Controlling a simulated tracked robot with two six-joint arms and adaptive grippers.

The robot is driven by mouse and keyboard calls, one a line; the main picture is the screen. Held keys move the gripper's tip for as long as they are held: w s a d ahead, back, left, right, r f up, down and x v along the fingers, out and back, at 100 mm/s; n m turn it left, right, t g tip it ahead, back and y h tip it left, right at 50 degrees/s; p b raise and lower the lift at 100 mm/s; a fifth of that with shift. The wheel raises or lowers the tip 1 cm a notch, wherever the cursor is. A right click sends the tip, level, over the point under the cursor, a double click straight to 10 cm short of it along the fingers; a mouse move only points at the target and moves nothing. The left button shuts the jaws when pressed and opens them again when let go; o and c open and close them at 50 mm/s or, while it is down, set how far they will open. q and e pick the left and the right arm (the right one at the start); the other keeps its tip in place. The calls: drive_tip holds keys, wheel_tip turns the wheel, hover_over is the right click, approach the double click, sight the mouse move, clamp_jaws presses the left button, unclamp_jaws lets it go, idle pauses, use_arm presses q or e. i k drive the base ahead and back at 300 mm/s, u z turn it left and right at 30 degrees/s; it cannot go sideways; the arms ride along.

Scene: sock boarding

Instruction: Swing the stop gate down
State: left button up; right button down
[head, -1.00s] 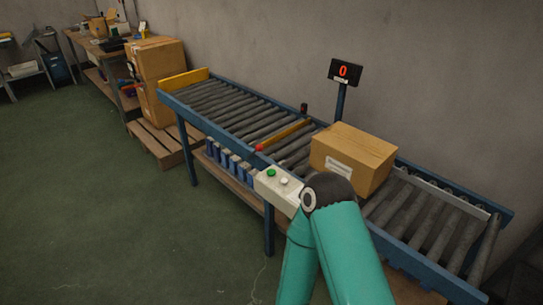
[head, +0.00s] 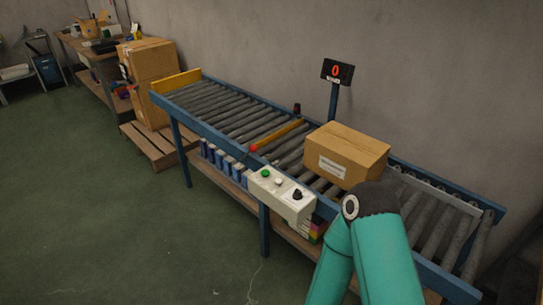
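A yellow-orange bar (head: 280,136), which looks like the stop gate, lies across the roller conveyor (head: 175,110), to the left of a cardboard box (head: 346,153). A lever with a red knob (head: 253,148) stands at the near rail by the bar's front end. I cannot tell clearly how far the bar stands above the rollers. One teal arm of mine comes in from the bottom right, its dark joint in front of the rail and partly over the rollers. Neither gripper shows.
A white control box (head: 281,193) with a green button, a white button and a black knob hangs on the near rail. A display (head: 337,72) reading 0 stands behind the conveyor. Stacked cartons (head: 148,80) stand on a pallet (head: 156,144) at the left. The green floor in front is clear.

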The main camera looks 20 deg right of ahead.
sight(253, 148)
drive_tip(key=i, duration=1)
